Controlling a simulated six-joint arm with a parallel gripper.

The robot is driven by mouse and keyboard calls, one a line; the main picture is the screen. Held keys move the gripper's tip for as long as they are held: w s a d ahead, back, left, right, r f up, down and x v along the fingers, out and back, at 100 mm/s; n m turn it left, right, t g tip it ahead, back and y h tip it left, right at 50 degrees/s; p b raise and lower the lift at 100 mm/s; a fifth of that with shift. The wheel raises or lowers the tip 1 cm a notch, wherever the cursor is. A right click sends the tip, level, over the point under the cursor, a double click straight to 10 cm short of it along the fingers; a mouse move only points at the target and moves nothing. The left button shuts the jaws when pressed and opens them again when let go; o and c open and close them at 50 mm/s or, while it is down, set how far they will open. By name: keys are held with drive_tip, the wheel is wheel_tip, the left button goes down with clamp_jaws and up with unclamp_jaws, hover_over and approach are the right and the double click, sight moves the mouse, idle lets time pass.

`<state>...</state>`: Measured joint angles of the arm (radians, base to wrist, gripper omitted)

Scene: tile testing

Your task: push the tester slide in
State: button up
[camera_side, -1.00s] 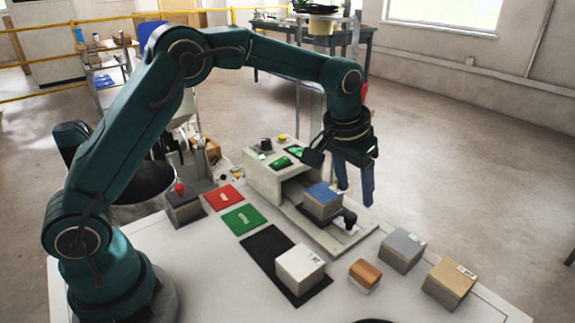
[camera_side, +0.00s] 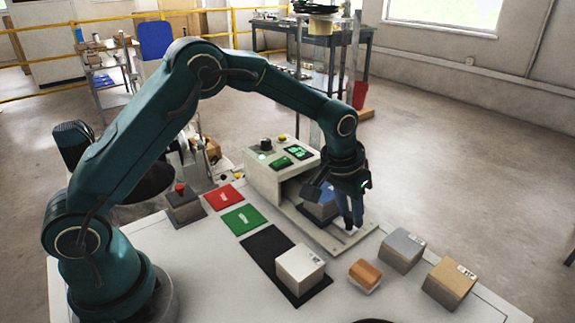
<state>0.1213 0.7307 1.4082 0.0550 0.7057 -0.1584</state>
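The tester (camera_side: 262,179) is a pale box with a dark opening at its front. Its slide (camera_side: 328,239) sticks out of the opening toward the front right. A blue-topped block (camera_side: 313,211) sits on the slide, partly hidden by my gripper. My gripper (camera_side: 350,226) points down at the slide's outer end, with its blue fingers low where the dark knob stands. The knob is hidden behind the fingers, so I cannot tell whether they touch or hold it, or how far they are apart.
A white-topped block (camera_side: 301,268) stands on a black mat (camera_side: 257,248). An orange-brown block (camera_side: 365,274), a grey-topped block (camera_side: 402,251) and a tan block (camera_side: 449,283) stand to the right. Red (camera_side: 223,197) and green (camera_side: 245,218) pads and a red-button box (camera_side: 184,207) lie left.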

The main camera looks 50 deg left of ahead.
sight(329, 196)
clamp_jaws()
drive_tip(key=shift+a, duration=5.9)
drive_tip(key=o, duration=0.7)
unclamp_jaws()
drive_tip(key=shift+o, duration=0.2)
drive_tip(key=shift+w+a+r, duration=0.1)
drive_tip(key=shift+r, duration=3.05)
